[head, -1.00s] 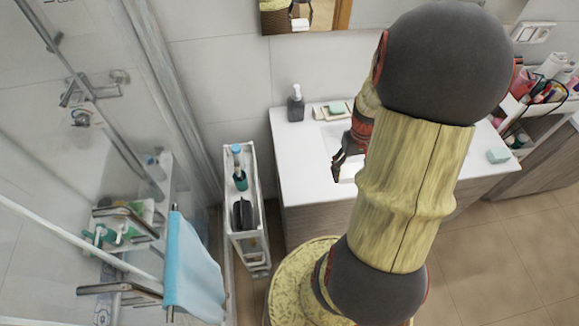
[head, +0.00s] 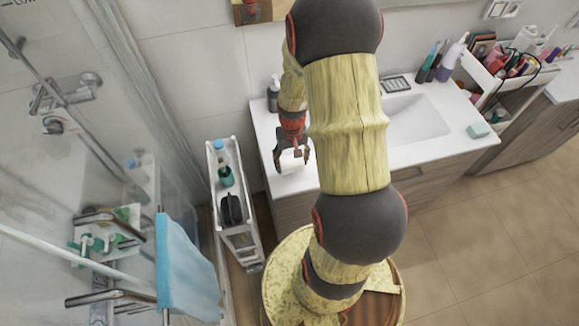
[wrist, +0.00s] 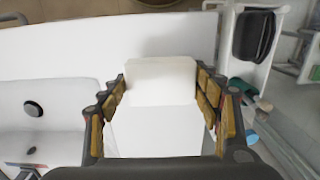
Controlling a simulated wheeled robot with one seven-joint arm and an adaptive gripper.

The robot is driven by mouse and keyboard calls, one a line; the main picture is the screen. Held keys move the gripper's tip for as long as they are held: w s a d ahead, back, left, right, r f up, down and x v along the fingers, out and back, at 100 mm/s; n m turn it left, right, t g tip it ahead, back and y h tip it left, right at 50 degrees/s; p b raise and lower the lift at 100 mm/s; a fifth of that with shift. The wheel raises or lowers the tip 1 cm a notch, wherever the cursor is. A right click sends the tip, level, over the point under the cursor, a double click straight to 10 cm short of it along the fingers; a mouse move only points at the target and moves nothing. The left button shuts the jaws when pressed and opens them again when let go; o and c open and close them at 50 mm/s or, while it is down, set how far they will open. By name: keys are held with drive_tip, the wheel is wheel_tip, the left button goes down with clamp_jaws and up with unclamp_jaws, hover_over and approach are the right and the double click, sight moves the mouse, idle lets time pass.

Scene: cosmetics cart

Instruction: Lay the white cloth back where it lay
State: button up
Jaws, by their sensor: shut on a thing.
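My gripper (head: 292,158) is shut on the white cloth (head: 291,163), which looks like a folded white block between the fingers. In the head view they are over the left end of the white counter (head: 440,150), left of the sink. In the wrist view the cloth (wrist: 155,105) fills the space between the two padded fingers of my gripper (wrist: 160,80). White counter surface shows beyond it. I cannot tell whether the cloth touches the counter.
The sink basin (head: 415,122) is right of my arm. A narrow white cart (head: 242,242) with a green cup (head: 226,176) and a black item (head: 231,210) stands left of the counter. A dark dispenser (head: 273,98) stands behind my gripper. A blue towel (head: 185,270) hangs at lower left.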

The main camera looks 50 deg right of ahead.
sight(290, 167)
drive_tip(key=shift+w+a+f, duration=0.1)
drive_tip(key=shift+w+f, duration=0.05)
drive_tip(key=shift+f, duration=0.8)
drive_tip(key=shift+w+a+f, duration=0.1)
drive_tip(key=shift+f, duration=0.85)
drive_tip(key=shift+f+b, duration=0.15)
drive_tip(key=shift+b, duration=0.15)
drive_tip(key=o, duration=1)
